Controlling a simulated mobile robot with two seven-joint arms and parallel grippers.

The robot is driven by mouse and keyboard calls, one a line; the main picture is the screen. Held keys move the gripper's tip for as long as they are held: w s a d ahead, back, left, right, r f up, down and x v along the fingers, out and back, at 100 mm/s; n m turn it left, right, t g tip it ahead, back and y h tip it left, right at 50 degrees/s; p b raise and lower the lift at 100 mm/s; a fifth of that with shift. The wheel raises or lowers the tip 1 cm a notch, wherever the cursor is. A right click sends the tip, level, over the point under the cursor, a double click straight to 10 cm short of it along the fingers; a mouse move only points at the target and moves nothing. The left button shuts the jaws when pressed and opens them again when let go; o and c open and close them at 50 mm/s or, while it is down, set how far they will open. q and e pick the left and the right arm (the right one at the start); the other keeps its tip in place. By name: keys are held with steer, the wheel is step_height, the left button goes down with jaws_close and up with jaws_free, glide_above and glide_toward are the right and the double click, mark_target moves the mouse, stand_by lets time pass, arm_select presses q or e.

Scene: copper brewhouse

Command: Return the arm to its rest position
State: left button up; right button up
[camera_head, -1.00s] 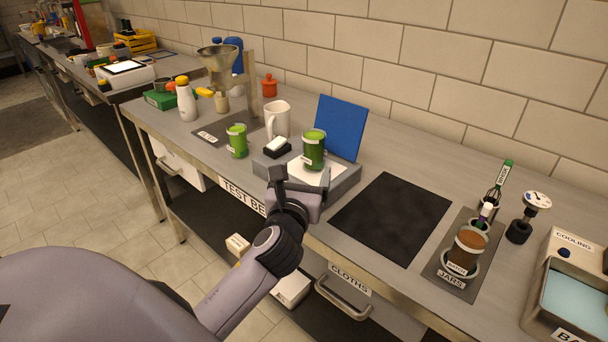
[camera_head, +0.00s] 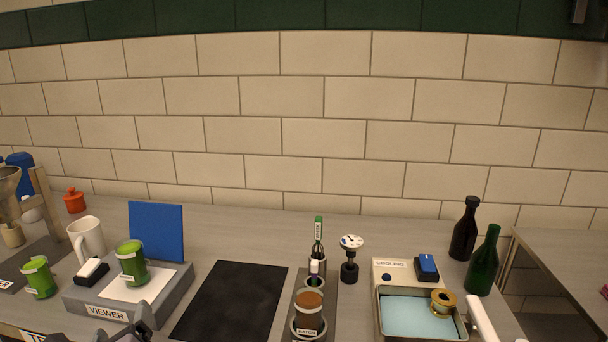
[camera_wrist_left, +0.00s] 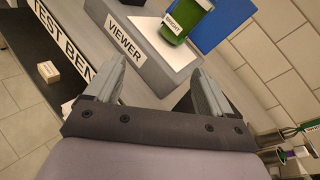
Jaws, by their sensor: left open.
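My left gripper (camera_head: 128,328) shows at the bottom edge of the head view, in front of the grey viewer box (camera_head: 172,304). In the left wrist view its two fingers (camera_wrist_left: 155,85) are apart with nothing between them. A green jar (camera_head: 132,264) stands upright on the white top of the viewer; it also shows in the left wrist view (camera_wrist_left: 187,20). The fingers are apart from the jar and point toward the viewer's front. Most of the left arm is out of the head view. My right gripper does not show.
A second green jar (camera_head: 39,277), a white mug (camera_head: 87,240) and a blue panel (camera_head: 156,232) stand near the viewer. A black mat (camera_head: 230,300) is bare. A brown jar (camera_head: 309,310), a cooling bath (camera_head: 379,296) and two dark bottles (camera_head: 464,230) stand to the right.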

arm_select(q)
steer(key=s+d+f+n+g+h, duration=0.25)
steer(key=s+f+n+g, duration=0.2)
steer(key=s+n, duration=0.35)
steer(key=s+d+f+n+g+h, duration=0.25)
steer(key=s+d+f+n, duration=0.2)
steer(key=s+n, duration=0.35)
steer(key=s+d+f+n+g+h, duration=0.25)
steer(key=s+f+n+g, duration=0.2)
steer(key=s+n, duration=0.4)
steer(key=w+d+f+t+h+p, duration=0.1)
steer(key=w+d+f+t, duration=0.2)
steer(key=w+f+t, duration=0.3)
steer(key=shift+w+f+m+t+h, duration=0.25)
steer(key=shift+f+m+t+h, duration=0.15)
steer(key=shift+f+t, duration=0.5)
